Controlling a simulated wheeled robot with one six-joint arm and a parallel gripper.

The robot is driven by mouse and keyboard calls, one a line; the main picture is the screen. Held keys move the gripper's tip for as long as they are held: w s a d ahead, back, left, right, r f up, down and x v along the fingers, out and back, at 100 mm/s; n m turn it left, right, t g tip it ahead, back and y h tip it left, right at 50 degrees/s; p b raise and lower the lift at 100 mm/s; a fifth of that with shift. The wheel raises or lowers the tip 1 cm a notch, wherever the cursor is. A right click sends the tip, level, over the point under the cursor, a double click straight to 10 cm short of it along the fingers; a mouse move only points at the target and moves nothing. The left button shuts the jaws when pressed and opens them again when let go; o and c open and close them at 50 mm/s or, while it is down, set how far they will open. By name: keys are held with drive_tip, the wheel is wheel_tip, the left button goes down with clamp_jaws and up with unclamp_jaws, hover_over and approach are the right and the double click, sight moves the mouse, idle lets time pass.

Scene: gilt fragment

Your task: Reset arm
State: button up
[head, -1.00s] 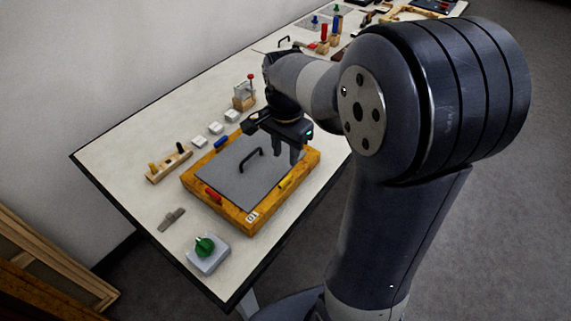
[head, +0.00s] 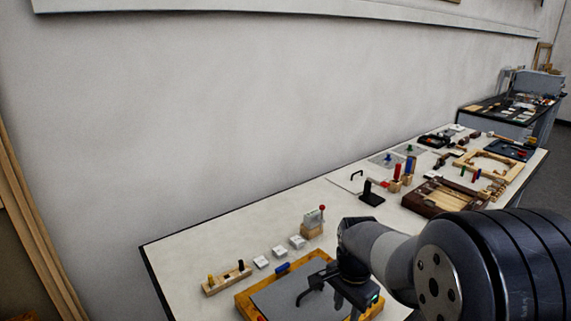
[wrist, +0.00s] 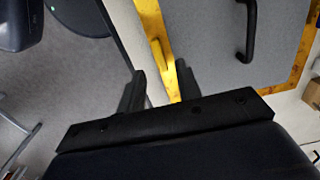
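My gripper (wrist: 160,82) is open and empty in the wrist view, with a clear gap between its two dark fingers. It hangs over the near right edge of a wooden-framed grey board. In the head view my gripper (head: 352,294) is low in the picture, and its fingertips are cut off or hidden. My arm reaches in from the lower right. The grey board (head: 285,298) has a black handle (head: 312,283), and the bottom of the picture cuts the board off. The handle also shows in the wrist view (wrist: 248,35), right of the fingers.
Behind the board are a wooden block with pegs (head: 226,279), several white blocks (head: 279,251) and a stand with a red knob (head: 313,222). A black post (head: 370,193) and a brown tray (head: 440,197) lie farther along the table. The wall (head: 230,120) rises behind.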

wheel_tip(320, 180, down, 5)
drive_tip(key=shift+r, duration=0.1)
drive_tip(key=shift+n, duration=0.3)
